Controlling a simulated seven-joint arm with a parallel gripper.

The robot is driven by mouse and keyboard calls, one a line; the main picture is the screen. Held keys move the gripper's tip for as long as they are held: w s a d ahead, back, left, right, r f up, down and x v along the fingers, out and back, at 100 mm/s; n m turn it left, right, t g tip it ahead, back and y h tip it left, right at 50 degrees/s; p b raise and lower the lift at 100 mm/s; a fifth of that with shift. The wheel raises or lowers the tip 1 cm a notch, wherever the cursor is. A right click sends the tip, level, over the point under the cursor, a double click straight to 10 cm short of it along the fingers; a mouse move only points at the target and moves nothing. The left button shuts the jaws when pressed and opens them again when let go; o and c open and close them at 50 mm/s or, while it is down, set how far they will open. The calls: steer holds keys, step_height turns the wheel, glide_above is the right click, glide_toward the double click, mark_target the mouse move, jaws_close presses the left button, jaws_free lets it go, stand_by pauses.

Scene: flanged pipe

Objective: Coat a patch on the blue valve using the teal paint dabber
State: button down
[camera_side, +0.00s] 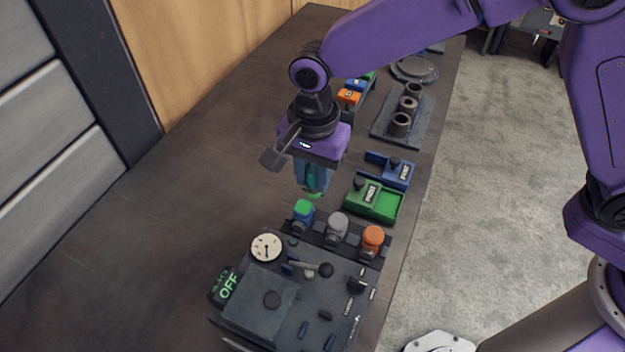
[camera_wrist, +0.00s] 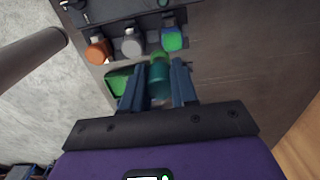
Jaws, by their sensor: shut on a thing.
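My gripper (camera_side: 314,182) is shut on the teal paint dabber (camera_wrist: 159,80). The dabber points down between the fingers, with a bright green tip (camera_side: 315,195). The blue valve (camera_side: 303,216) is the left one in a row of three in the side view and has a bright green area on top. It also shows in the wrist view (camera_wrist: 172,39), at the right of the row. The dabber is above and behind the valve in the side view, apart from it. The fingers partly hide the dabber's body.
A grey valve (camera_side: 337,228) and an orange valve (camera_side: 373,240) stand beside the blue one. A dark control panel (camera_side: 262,305) with a round gauge (camera_side: 265,247) lies in front. Green (camera_side: 385,208) and blue (camera_side: 398,178) trays sit behind. The table's left is clear.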

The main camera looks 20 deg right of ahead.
steer(key=shift+r, duration=1.65)
steer(key=w+d+n, duration=0.2)
steer(key=w+d, duration=0.2)
steer(key=d, duration=0.6)
steer(key=w+d+n, duration=0.2)
steer(key=w+d, duration=0.1)
steer(key=d, duration=0.6)
steer(key=s+d+f+n, duration=0.1)
steer(key=d+n, duration=0.4)
steer(key=d, duration=1.5)
steer(key=shift+s+d+f, duration=0.15)
steer(key=shift+s+f, duration=0.25)
steer(key=shift+s, duration=0.1)
